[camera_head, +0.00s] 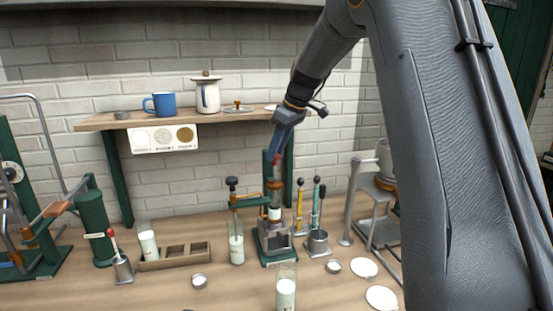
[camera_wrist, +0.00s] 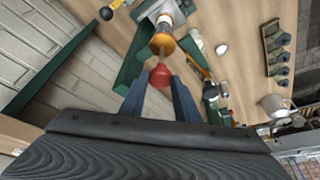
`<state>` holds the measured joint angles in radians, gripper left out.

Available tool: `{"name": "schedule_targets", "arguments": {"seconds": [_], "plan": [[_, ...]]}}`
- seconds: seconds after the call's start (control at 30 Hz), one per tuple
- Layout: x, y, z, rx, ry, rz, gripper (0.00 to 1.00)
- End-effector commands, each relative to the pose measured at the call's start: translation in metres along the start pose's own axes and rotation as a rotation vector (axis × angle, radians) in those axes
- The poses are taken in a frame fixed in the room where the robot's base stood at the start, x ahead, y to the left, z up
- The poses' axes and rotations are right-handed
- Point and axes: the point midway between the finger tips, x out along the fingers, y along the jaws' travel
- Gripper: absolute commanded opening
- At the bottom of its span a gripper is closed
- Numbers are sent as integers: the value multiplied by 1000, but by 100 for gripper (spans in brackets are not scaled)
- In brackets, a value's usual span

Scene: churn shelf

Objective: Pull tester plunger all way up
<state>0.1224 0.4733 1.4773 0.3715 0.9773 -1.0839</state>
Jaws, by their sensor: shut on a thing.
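The tester (camera_head: 275,238) stands on the bench, a green and grey stand with a clear upright tube and brass-coloured fittings. Its plunger has a red knob (camera_head: 275,158) at the top, above the tube. My gripper (camera_head: 274,151) reaches down from above and is shut on the red knob. In the wrist view the red knob (camera_wrist: 160,77) sits between the two blue-grey fingers of my gripper (camera_wrist: 159,84). A thin rod runs from the knob to a brass-coloured collar (camera_wrist: 163,44). The fingers hide part of the knob in the head view.
A wooden shelf (camera_head: 100,122) behind holds a blue mug (camera_head: 160,104) and a white pot (camera_head: 207,96). A glass of milk (camera_head: 286,290) stands in front of the tester. A wooden rack (camera_head: 176,262) is at left, and a metal stand (camera_head: 372,205) at right.

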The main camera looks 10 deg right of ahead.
Motion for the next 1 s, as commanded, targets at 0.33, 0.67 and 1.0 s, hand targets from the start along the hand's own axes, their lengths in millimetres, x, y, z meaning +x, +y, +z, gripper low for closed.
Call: {"name": "schedule_targets", "arguments": {"seconds": [0.33,0.67,1.0], "plan": [[-32,0,-14,-1,5,4,0],[-32,0,-14,-2,6,4,47],[-37,1,-13,-1,5,5,47]]}}
